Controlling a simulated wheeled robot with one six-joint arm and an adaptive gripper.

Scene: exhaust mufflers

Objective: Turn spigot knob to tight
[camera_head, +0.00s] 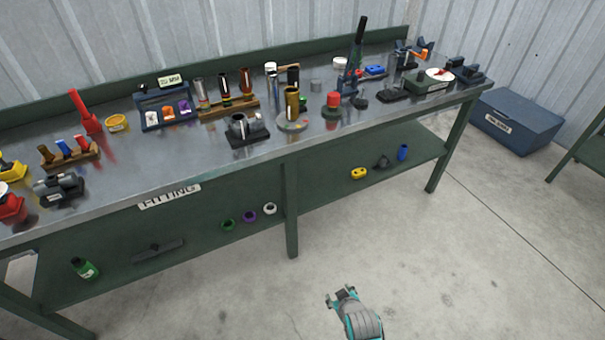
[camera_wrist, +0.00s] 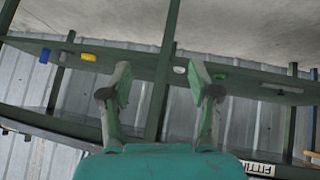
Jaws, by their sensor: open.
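No part on the bench is clearly readable as the spigot knob at this size. A red-topped round piece (camera_head: 331,104) stands near the middle of the bench. A green box with a white dial face (camera_head: 438,75) sits at the right end. A grey metal fitting on a black base (camera_head: 246,127) is at the front edge. My gripper (camera_head: 343,293) is low over the floor in front of the bench, well apart from all of these. In the wrist view my gripper (camera_wrist: 160,82) has its two fingers spread, with nothing between them.
The metal-topped bench (camera_head: 130,166) bears many tools and parts. Its lower shelf (camera_head: 325,172) holds several rings, a yellow piece (camera_head: 359,173) and a green bottle (camera_head: 84,268). A blue box (camera_head: 517,121) stands on the floor at right. The floor before the bench is clear.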

